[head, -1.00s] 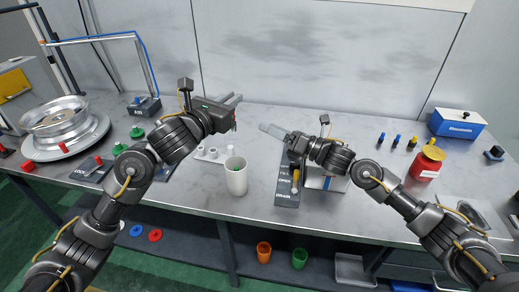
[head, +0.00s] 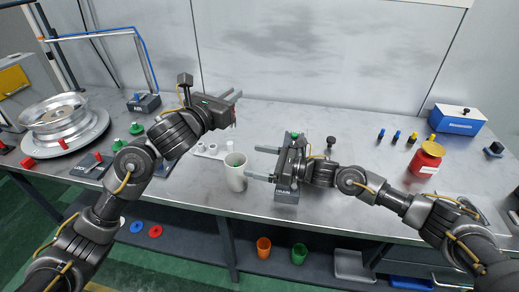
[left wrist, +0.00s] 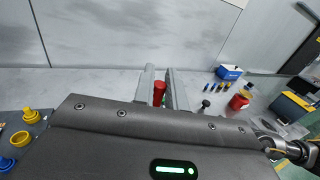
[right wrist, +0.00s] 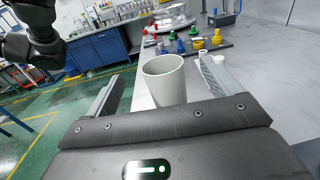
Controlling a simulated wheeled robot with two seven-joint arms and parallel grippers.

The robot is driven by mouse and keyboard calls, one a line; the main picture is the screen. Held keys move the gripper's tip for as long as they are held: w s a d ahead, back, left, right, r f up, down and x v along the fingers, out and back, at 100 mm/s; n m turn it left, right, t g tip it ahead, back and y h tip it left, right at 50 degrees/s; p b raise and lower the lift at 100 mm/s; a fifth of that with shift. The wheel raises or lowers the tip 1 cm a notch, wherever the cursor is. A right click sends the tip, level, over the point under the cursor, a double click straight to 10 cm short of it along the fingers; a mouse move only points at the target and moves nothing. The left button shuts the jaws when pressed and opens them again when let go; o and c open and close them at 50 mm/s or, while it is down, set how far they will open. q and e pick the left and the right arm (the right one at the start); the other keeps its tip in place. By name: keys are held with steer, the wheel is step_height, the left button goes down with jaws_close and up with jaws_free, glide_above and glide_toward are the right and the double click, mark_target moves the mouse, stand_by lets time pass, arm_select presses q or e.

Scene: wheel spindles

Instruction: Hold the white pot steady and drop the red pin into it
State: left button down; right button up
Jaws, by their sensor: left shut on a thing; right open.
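The white pot (head: 236,173) stands upright near the table's front edge. In the right wrist view the pot (right wrist: 164,80) shows between my right fingers, with its open mouth facing up. My right gripper (head: 252,164) is open, its fingers pointing left toward the pot. No finger is seen touching the pot. My left gripper (head: 236,105) is higher, behind and above the pot. It is shut on the red pin (left wrist: 159,92), which shows between its fingers in the left wrist view. In the head view the pin is mostly hidden.
Small white cups (head: 212,148) stand just left of the pot. A dark labelled block (head: 286,196) is under my right gripper. A red jar (head: 427,157) and a blue-white box (head: 458,119) are at the right. A silver wheel (head: 58,118) is at the left.

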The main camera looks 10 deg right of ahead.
mark_target(226, 159)
steer(key=w+a, duration=0.1)
steer(key=a, duration=0.1)
steer(key=a+f, duration=0.1)
steer(key=a, duration=0.1)
steer(key=w+a+f, duration=0.1)
steer(key=a, duration=0.1)
steer(key=shift+w+a+f, duration=0.1)
steer(key=shift+w, duration=0.25)
steer(key=shift+w+a, duration=0.1)
steer(key=shift+a, duration=0.2)
steer(key=c, duration=1.1)
arm_select(q)
step_height(226, 159, down, 13)
arm_select(e)
steer(key=shift+o, duration=0.2)
stand_by(0.4)
arm_select(q)
steer(key=c, duration=1.3)
jaws_free()
steer(key=shift+c, duration=0.2)
